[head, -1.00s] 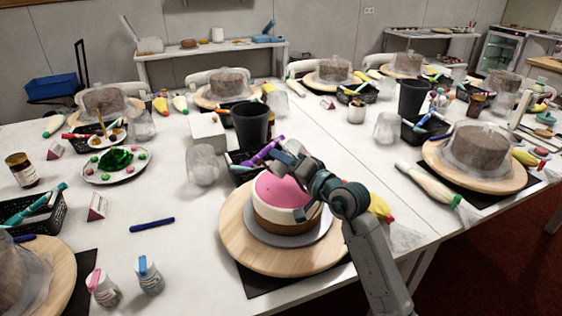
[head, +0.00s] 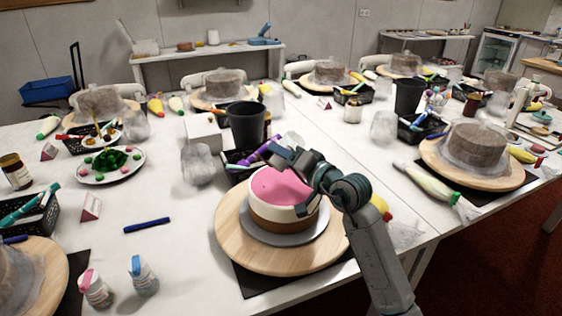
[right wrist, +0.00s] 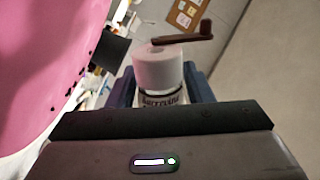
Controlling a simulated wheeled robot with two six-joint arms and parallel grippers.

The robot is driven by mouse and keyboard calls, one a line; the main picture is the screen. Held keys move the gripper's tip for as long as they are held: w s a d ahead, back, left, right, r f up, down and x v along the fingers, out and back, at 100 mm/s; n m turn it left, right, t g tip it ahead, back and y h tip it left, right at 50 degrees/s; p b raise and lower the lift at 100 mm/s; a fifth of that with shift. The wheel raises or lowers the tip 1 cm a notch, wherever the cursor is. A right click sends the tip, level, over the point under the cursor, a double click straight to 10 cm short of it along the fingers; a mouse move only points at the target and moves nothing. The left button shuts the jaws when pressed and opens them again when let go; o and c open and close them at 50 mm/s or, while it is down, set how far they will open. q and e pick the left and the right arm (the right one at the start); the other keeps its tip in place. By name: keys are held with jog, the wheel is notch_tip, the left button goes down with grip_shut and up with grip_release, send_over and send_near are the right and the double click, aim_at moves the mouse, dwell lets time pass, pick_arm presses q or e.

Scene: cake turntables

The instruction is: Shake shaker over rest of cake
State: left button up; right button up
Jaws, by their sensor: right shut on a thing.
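The cake (head: 282,190) has a pink top, a white band and a brown base. It sits on a grey board (head: 286,238) on a round wooden turntable (head: 240,250). My right gripper (head: 284,158) is over the far right side of the cake. In the right wrist view it is shut on a white-topped shaker (right wrist: 158,70), whose lettering is partly hidden. The shaker is hard to make out in the head view. The pink cake top (right wrist: 45,60) fills the left of the right wrist view, with dark sprinkles along part of it. My left gripper is not in view.
Behind the cake stand a black bin (head: 246,124) and a basket of pens (head: 236,160). Another wrapped cake (head: 470,150) is at right. Table left of the turntable is mostly clear.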

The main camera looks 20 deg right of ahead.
jog(key=shift+s+a+f+b, duration=0.15)
jog(key=shift+a+f+b, duration=0.15)
jog(key=shift+a+f, duration=0.1)
jog(key=shift+r+n+b, duration=0.15)
jog(key=shift+n+b, duration=0.35)
jog(key=shift+b, duration=0.15)
jog(key=shift+d+r, duration=0.4)
jog(key=shift+r, duration=0.1)
jog(key=shift+f+b, duration=0.2)
jog(key=shift+b, duration=0.2)
jog(key=shift+a+f+b, duration=0.35)
jog(key=shift+f, duration=0.05)
jog(key=shift+a+r, duration=0.15)
jog(key=shift+n+b, duration=0.3)
jog(key=shift+b, duration=0.1)
jog(key=shift+r, duration=0.1)
